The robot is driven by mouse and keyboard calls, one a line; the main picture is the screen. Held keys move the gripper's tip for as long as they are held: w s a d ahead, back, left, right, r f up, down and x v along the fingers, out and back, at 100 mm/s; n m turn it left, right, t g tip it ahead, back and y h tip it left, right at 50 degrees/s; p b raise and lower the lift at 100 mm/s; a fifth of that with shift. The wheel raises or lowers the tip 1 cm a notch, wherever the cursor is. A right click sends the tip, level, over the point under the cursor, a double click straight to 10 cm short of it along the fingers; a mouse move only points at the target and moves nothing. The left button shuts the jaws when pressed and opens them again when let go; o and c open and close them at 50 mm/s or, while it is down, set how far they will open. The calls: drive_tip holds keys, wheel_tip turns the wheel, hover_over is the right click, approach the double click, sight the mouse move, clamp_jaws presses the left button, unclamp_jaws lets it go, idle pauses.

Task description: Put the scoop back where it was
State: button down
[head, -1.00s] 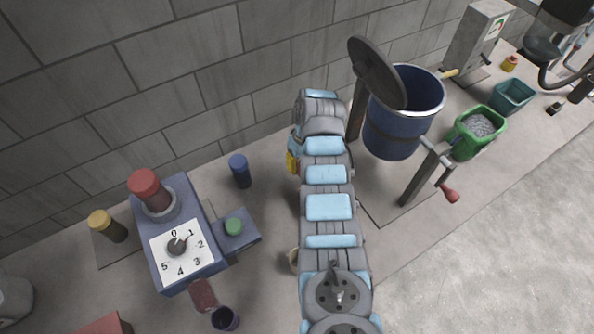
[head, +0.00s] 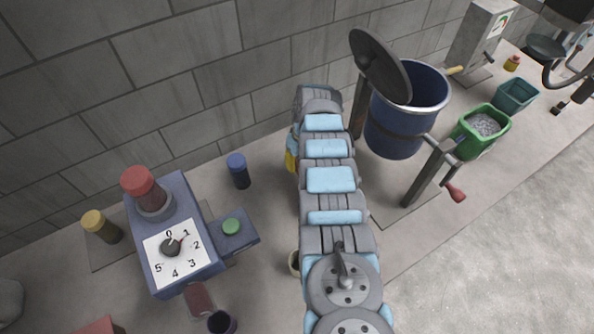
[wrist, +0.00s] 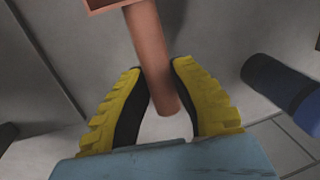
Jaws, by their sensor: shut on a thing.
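The scoop shows in the wrist view as a copper-brown round handle (wrist: 150,60) with part of an open, box-like head at the top edge. My gripper (wrist: 157,95) has its ribbed yellow fingers with black pads on both sides of the handle and is shut on it. The rest of the scoop's head is cut off by the frame. In the head view only a bit of yellow from my gripper (head: 291,158) shows at the left of my arm; the scoop is hidden there.
A blue drum (head: 398,125) with a tilted lid and crank stands right of my arm. A green bin (head: 470,146) of grey granules and a teal bin (head: 515,96) lie beyond. A dial box (head: 178,240) and dark blue cylinder (head: 239,171) stand left. The block wall (head: 160,80) runs behind.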

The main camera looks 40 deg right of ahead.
drive_tip(key=shift+s+f+b, duration=0.1)
drive_tip(key=shift+f+b, duration=0.35)
drive_tip(key=shift+f, duration=0.85)
drive_tip(key=shift+f, duration=0.15)
drive_tip(key=c, duration=1)
unclamp_jaws()
drive_tip(key=shift+a, duration=0.1)
drive_tip(key=shift+c, duration=0.2)
drive_tip(key=shift+r, duration=0.2)
drive_tip(key=r, duration=0.1)
drive_tip(key=p, duration=0.1)
drive_tip(key=r, duration=0.1)
drive_tip(key=shift+d+r+p, duration=0.25)
drive_tip(key=shift+r+p, duration=0.05)
drive_tip(key=shift+r, duration=0.05)
drive_tip(key=shift+d+r, duration=0.15)
drive_tip(key=shift+r, duration=0.2)
drive_tip(key=shift+d+r, duration=0.2)
drive_tip(key=shift+r, duration=0.8)
drive_tip(key=shift+d+r, duration=0.15)
drive_tip(key=shift+r, duration=0.8)
